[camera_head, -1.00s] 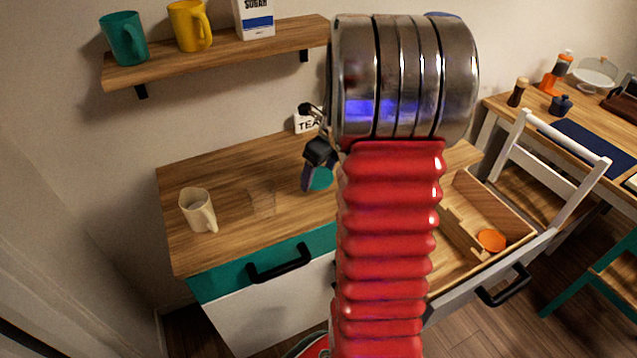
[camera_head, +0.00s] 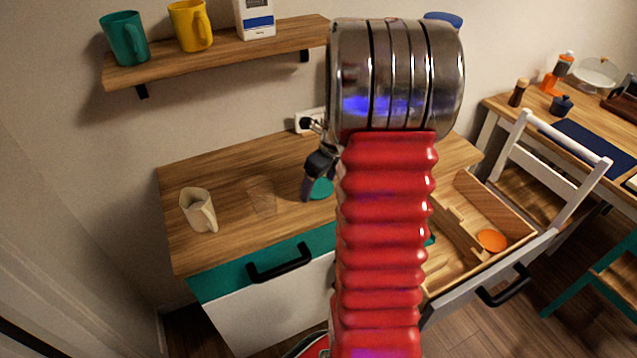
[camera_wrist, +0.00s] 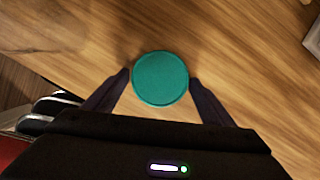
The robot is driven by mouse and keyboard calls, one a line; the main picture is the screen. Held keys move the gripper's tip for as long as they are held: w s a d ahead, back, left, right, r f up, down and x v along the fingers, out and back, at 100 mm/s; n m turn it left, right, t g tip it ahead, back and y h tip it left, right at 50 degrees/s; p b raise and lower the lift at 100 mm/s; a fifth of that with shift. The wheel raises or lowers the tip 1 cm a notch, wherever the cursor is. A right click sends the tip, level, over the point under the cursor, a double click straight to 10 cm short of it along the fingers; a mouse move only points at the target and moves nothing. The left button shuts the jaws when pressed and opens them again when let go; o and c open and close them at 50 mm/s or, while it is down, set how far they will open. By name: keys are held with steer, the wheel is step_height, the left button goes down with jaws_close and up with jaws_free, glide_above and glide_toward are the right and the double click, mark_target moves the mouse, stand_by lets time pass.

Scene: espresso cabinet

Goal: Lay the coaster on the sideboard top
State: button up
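The coaster is a round teal disc (camera_wrist: 160,78) between my fingertips in the wrist view, its face toward the camera. In the head view the coaster (camera_head: 321,188) shows just left of my red arm, low over the sideboard top (camera_head: 235,165) or touching it; I cannot tell which. My gripper (camera_wrist: 160,77) has one dark finger at each side of the coaster's rim and appears shut on it. In the head view my gripper (camera_head: 308,188) is partly hidden by my arm.
A cream mug (camera_head: 197,211) and a clear glass (camera_head: 262,196) stand left of the coaster. The open drawer (camera_head: 478,222), with an orange round thing (camera_head: 491,240) inside, is at the right. A wall shelf (camera_head: 220,52) hangs above. The sideboard's back left is clear.

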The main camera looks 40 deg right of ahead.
steer(key=shift+o, duration=1.3)
steer(key=v, duration=1.2)
steer(key=shift+a+r, duration=0.1)
